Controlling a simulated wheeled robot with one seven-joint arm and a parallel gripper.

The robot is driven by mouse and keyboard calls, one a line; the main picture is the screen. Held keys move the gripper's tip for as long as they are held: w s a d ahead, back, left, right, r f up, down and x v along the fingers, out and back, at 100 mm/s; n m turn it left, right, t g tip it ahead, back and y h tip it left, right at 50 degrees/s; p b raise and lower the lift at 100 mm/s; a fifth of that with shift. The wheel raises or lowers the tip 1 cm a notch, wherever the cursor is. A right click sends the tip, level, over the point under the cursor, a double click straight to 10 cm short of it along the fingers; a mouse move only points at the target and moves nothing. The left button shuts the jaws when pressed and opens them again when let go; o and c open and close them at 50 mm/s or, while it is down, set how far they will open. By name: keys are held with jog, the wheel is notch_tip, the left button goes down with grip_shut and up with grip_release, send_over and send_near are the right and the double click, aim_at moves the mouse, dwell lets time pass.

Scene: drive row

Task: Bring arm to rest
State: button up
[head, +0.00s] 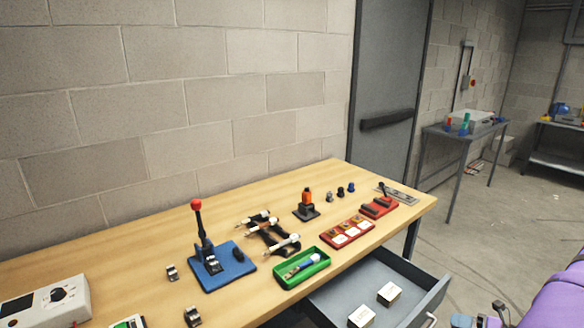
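No gripper of mine can be made out in the head view. A purple rounded shape at the lower right edge is cut off by the frame, and I cannot tell for sure whether it is part of my arm. Small dark parts show at the bottom edge beside it, too cropped to identify.
A wooden workbench (130,250) holds a blue-based lever press (222,275), a green tray (287,279), red trays and small parts. Its grey drawer (420,309) stands open with two pale boxes inside. A grey side table (441,130) stands farther back; floor between is clear.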

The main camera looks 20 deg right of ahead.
jog(key=w+a+r+n+g, duration=0.3)
jog(key=a+r+n+g, duration=0.15)
jog(key=r+n, duration=0.4)
jog(key=w+a+r+n+g, duration=0.3)
jog(key=a+r+n, duration=0.3)
jog(key=r, duration=0.4)
jog(key=w+a+r+n+g, duration=0.3)
jog(key=r+n+g, duration=0.1)
jog(key=r+n, duration=0.5)
jog(key=s+a+r+n+t+h, duration=0.2)
jog(key=s+a+r+n+h, duration=0.2)
jog(key=r+n, duration=0.6)
jog(key=s+a+r+n+t+h, duration=0.2)
jog(key=s+a+r+n+h, duration=0.2)
jog(key=s+a+r+n, duration=0.4)
notch_tip(320, 180, up, 2)
jog(key=a+n, duration=0.2)
jog(key=shift+s+a, duration=0.3)
jog(key=shift+a, duration=0.05)
